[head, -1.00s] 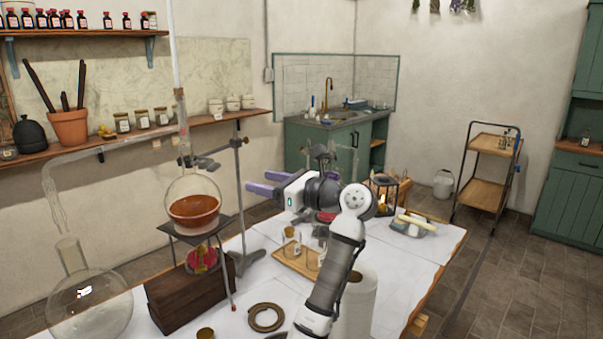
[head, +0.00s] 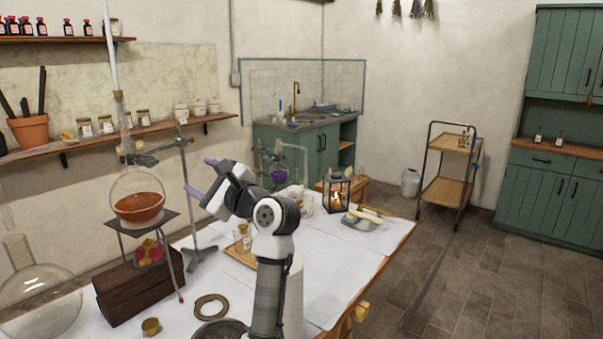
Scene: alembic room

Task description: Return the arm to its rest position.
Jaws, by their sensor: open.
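My gripper (head: 203,178) shows in the head view with its two purple fingers spread apart and nothing between them. It is raised above the white-covered table (head: 345,262) and points to the left, toward the metal stand (head: 190,200). My arm is bent at the elbow and rises from the front of the table. It hides part of the wooden tray (head: 240,256) and the white paper roll (head: 294,300).
A round flask of amber liquid (head: 138,206) sits on a tripod left of my gripper, with a large clear flask (head: 38,300) in front. A lit lantern (head: 336,193) stands at the table's far side. Floor (head: 490,280) to the right is clear.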

